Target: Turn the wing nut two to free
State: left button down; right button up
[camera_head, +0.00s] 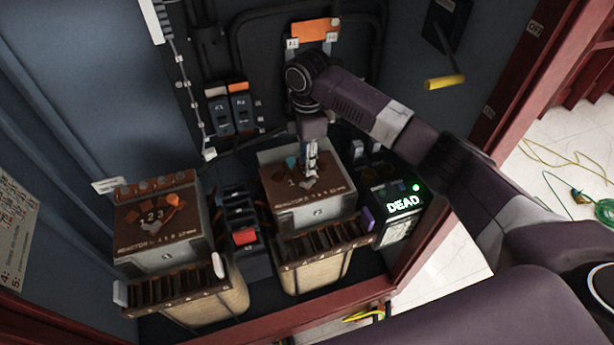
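My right gripper (311,160) points down over the brown top plate of the right reactor box (315,212). Its fingers are small here and partly merge with the plate, so I cannot tell if they are open or hold something. Beside it on that plate are a teal piece (292,162) and a printed 1. I cannot tell which piece is wing nut two; part of the right plate is hidden by the gripper. My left gripper is out of view.
A black box with a lit DEAD display (403,204) stands right of the right reactor. Dark blocks with a red part (244,237) stand between the reactors. A yellow handle (444,82) is on the right wall. A red frame edge (350,294) borders the cabinet.

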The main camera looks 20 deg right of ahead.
aim_at(308, 181)
notch_tip(308, 181, down, 7)
jog(key=shift+r+p, duration=0.1)
jog(key=shift+p, duration=0.55)
jog(key=shift+s, duration=0.1)
grip_shut()
jog(key=shift+s, duration=0.1)
